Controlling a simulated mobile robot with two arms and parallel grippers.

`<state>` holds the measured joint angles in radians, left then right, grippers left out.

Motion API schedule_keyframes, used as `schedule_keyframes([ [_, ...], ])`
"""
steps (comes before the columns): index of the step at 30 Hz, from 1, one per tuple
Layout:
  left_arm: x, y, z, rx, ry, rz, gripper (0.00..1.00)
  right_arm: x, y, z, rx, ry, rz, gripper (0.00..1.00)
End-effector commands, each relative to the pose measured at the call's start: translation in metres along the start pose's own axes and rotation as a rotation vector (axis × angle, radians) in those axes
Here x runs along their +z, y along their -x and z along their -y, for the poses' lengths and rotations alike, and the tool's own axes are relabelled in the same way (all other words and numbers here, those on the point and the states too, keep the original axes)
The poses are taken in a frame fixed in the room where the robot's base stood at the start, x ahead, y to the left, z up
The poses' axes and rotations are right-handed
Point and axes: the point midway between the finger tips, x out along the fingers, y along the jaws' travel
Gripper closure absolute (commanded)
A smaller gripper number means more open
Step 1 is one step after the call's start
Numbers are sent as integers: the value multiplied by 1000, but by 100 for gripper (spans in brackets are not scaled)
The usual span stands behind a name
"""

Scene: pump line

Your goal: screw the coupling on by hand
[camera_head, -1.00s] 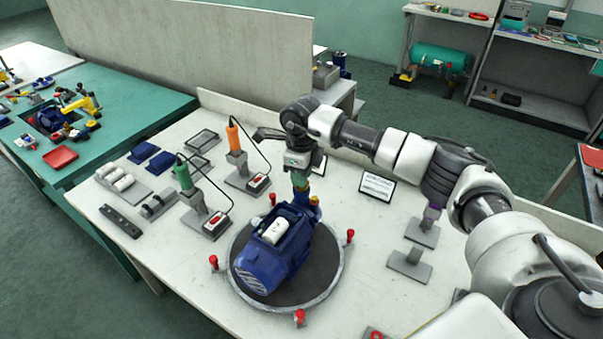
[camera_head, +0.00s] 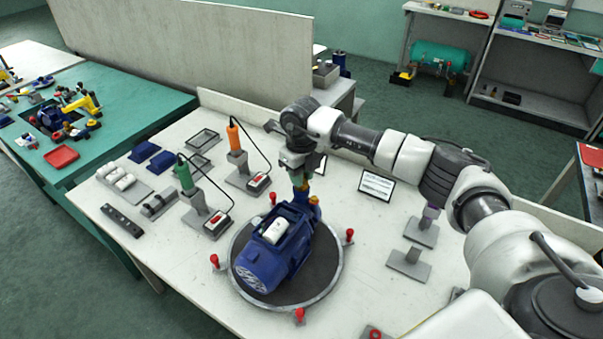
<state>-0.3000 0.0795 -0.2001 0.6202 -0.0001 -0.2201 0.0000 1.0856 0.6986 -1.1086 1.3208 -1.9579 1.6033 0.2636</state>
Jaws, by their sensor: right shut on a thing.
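My right gripper (camera_head: 299,171) comes in from the right and points down over the back end of a blue pump (camera_head: 262,262). It is shut on a small greenish part, seemingly the coupling (camera_head: 300,184), which stands upright at the top of the pump's back end. The coupling is small and partly hidden by the fingers, so I cannot tell how its thread sits. A brass-coloured fitting (camera_head: 314,201) is just right of it. A white block-shaped part (camera_head: 274,231) shows in the pump's open top. My left gripper is not in view.
The pump sits on a round dark turntable (camera_head: 325,270) with red knobs round its rim. Green (camera_head: 184,176) and orange (camera_head: 233,134) tools with cords stand to the left. A small display (camera_head: 376,186) and grey stands (camera_head: 409,264) are to the right.

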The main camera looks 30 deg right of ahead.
Motion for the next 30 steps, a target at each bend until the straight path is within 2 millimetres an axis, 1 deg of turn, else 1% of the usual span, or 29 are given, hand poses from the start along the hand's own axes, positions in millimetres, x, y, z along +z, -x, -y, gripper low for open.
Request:
schedule_keyframes([
  [3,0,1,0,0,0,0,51,-1,-2,-1,1,-24,-6,100],
  [9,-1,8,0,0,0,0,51,-1,-1,-2,1,-241,-6,100],
  [11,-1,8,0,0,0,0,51,-1,-2,-2,0,-280,-6,100],
  [20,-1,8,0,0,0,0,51,-1,-3,-2,0,-303,-7,100],
  [23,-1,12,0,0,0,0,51,-1,-2,-2,0,-383,-8,100],
  [27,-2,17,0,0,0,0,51,-2,-2,-2,0,-541,-9,100],
  [30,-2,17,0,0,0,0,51,-1,-3,-2,0,-593,-9,100],
])
